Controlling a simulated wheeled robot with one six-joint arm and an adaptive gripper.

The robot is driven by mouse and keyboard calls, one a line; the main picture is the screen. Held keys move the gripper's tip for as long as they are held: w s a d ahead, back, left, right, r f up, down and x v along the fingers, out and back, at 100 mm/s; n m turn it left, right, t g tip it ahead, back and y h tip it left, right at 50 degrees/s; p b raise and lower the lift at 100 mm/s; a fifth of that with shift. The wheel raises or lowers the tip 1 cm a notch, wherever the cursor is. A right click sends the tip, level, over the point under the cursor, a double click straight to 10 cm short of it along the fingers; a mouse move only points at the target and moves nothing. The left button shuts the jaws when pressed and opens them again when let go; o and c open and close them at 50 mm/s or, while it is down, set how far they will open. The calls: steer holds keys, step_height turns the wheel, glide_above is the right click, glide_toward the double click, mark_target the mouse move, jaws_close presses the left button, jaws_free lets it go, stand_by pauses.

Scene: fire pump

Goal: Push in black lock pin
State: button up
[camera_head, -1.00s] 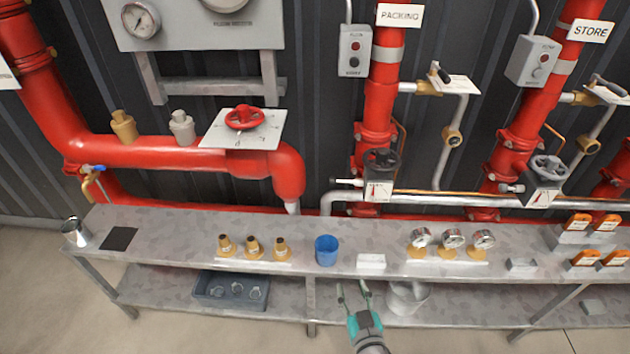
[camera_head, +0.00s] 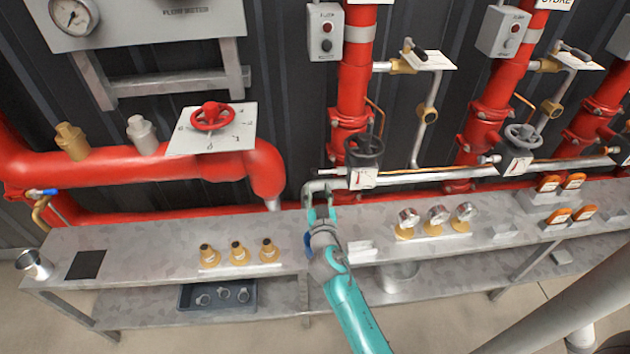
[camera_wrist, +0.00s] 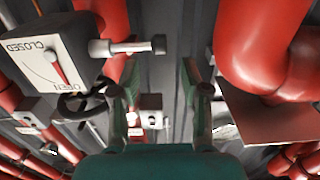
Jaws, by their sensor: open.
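The lock pin (camera_wrist: 158,45) shows in the wrist view as a pale rod with a black end. It sticks out sideways from the valve's indicator box (camera_wrist: 45,62), whose plate reads CLOSED and OPEN. In the head view the pin (camera_head: 328,172) is small, left of the indicator plate (camera_head: 363,178) under the black handwheel (camera_head: 364,150). My gripper (camera_head: 319,192) is just below and left of the pin. In the wrist view my open gripper (camera_wrist: 160,80) has nothing between its fingers, and the pin's black end appears above the gap. I cannot tell whether they touch.
A red pipe elbow (camera_wrist: 262,50) and a plate (camera_wrist: 275,115) lie close right of my gripper in the wrist view. The grey shelf (camera_head: 150,245) below holds brass fittings (camera_head: 238,253) and gauges (camera_head: 437,218). My arm mostly hides a blue cup.

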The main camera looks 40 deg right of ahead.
mark_target(319, 173)
steer(key=shift+x, duration=2.4)
jaws_close()
